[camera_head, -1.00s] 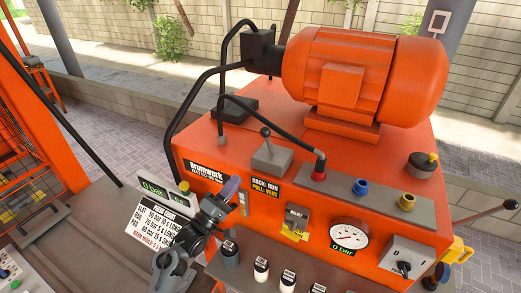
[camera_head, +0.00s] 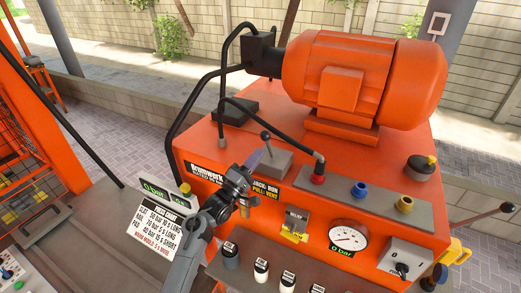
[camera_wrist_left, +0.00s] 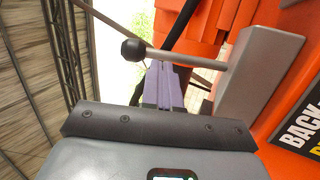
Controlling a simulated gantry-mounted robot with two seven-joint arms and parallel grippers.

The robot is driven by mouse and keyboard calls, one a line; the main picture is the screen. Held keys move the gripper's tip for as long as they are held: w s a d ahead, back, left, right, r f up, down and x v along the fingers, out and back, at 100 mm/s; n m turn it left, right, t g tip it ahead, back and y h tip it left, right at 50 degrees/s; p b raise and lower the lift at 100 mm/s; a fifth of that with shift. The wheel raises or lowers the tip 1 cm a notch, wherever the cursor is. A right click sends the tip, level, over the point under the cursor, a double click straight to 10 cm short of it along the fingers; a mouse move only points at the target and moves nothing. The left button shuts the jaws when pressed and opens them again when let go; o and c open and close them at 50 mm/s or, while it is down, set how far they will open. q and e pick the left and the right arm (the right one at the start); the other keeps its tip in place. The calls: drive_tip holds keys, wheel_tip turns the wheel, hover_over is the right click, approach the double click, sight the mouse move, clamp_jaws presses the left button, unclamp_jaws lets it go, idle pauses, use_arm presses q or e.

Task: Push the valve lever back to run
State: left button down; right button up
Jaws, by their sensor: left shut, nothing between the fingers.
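The valve lever (camera_head: 266,144) is a thin grey rod with a black ball knob, standing on a grey block (camera_head: 268,162) on top of the orange power unit. A label (camera_head: 265,190) below it reads back run, pull vent. My left gripper (camera_head: 256,158) is shut and empty, its purple fingertips just in front of and beside the lever. In the left wrist view the lever (camera_wrist_left: 190,59) crosses just beyond the shut fingers (camera_wrist_left: 164,85), knob to the left. I cannot tell whether they touch. My right gripper is not in view.
An orange motor (camera_head: 365,80) sits behind the lever. Black hoses (camera_head: 222,75) curve up behind and left, and one runs to a red fitting (camera_head: 319,175) at right. A pressure gauge (camera_head: 348,236) reads near zero on the front. A white shot chart (camera_head: 160,226) stands at left.

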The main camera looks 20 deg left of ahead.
sight(269, 145)
use_arm(q)
drive_tip(key=shift+x, duration=1.35)
